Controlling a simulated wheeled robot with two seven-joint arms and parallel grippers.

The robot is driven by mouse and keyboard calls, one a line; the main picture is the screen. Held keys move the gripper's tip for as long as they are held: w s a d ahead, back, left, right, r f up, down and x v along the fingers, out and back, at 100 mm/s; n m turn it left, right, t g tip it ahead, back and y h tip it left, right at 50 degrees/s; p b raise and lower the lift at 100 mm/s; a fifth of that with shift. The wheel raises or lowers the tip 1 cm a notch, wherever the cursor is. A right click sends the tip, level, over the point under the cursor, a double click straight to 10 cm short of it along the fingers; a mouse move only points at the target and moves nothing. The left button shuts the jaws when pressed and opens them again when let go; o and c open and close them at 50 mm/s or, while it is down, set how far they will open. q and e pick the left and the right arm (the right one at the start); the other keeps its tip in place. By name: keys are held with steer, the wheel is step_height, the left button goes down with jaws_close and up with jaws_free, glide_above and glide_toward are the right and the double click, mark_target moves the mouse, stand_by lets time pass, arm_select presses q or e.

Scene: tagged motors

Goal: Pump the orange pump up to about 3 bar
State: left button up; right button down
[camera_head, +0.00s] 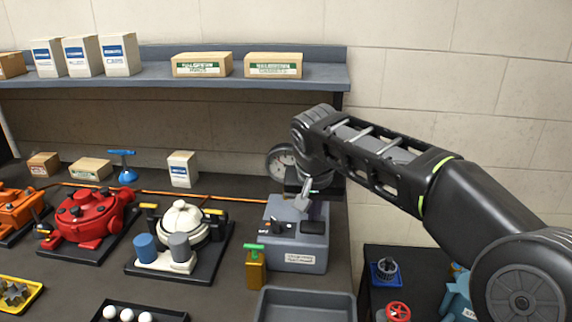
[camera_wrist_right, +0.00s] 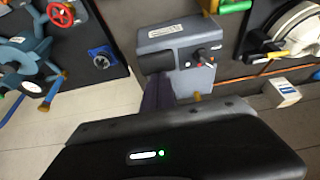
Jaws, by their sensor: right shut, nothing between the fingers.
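The orange pump (camera_head: 18,212) stands on a dark base at the far left of the table in the head view, cut off by the picture's edge. My right gripper (camera_head: 304,196) is shut and empty, just above the station's top, far to the right of the orange pump. I cannot tell whether it touches the station. The station also shows upside down in the right wrist view (camera_wrist_right: 195,75). My left gripper is out of view.
A red pump (camera_head: 85,215) and a white pump (camera_head: 181,219) stand between the orange pump and the station. A brass block with a green handle (camera_head: 255,265) and a grey tray (camera_head: 300,305) are in front of the station. A shelf (camera_head: 220,82) with boxes overhangs the back.

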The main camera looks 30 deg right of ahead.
steer(key=shift+r+p, duration=1.35)
steer(key=shift+r, duration=0.6)
steer(key=shift+f, duration=0.15)
steer(key=shift+f+b, duration=2.1)
steer(key=shift+f, duration=0.15)
steer(key=shift+r+p, duration=1.9)
steer(key=shift+r, duration=0.5)
steer(key=shift+f, duration=0.1)
